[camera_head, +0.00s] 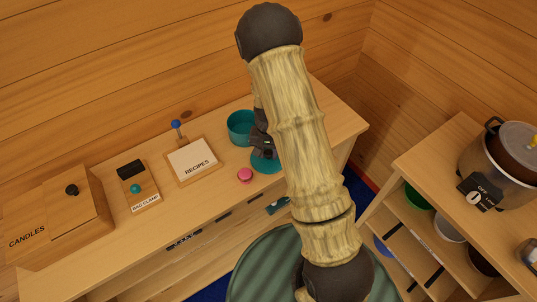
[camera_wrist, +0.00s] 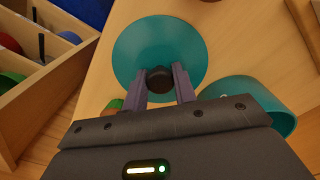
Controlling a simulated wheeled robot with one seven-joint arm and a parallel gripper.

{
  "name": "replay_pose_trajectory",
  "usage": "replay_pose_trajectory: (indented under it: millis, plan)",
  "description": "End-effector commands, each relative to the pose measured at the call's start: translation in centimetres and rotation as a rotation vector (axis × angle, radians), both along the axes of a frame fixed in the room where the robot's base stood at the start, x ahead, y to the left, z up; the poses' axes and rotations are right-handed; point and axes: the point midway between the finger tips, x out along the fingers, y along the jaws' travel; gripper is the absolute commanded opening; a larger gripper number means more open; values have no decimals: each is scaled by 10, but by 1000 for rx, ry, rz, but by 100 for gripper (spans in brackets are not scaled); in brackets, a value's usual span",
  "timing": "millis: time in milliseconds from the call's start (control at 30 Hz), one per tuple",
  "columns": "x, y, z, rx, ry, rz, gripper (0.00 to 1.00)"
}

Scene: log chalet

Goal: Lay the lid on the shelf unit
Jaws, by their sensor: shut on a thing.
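The lid is a teal disc with a black knob; it shows in the wrist view (camera_wrist: 135,45) and partly behind my arm in the head view (camera_head: 266,165). My gripper (camera_wrist: 160,82) is shut on the knob, one finger on each side. The lid is over the front part of the long wooden cabinet top (camera_head: 215,205); I cannot tell whether it touches the wood. A teal pot (camera_head: 238,127) stands open just behind it, also in the wrist view (camera_wrist: 262,98). A wooden shelf unit with open compartments (camera_head: 409,168) stands at the right.
On the cabinet top are a pink round thing (camera_head: 245,175), a recipes holder (camera_head: 194,160), a bag clamp block (camera_head: 138,190) and a candles box (camera_head: 60,218). A slow cooker (camera_head: 490,165) occupies the right unit's top. A green round seat or table (camera_head: 265,265) is in front.

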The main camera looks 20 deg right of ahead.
Motion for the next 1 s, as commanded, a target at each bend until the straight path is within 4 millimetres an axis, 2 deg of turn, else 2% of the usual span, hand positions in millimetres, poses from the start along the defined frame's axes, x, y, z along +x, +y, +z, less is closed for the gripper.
replay_pose_trajectory:
  millis: [67, 167, 600, 733, 1000]
  plan:
    - [-4, 0, 0, 0, 12, 1, 0]
    - [-3, 0, 10, 0, 9, 1, 0]
    - [-1, 0, 87, 0, 1, 2, 0]
    - [-1, 0, 97, 0, 3, 0, 0]
    - [-2, 0, 98, 0, 4, 0, 0]
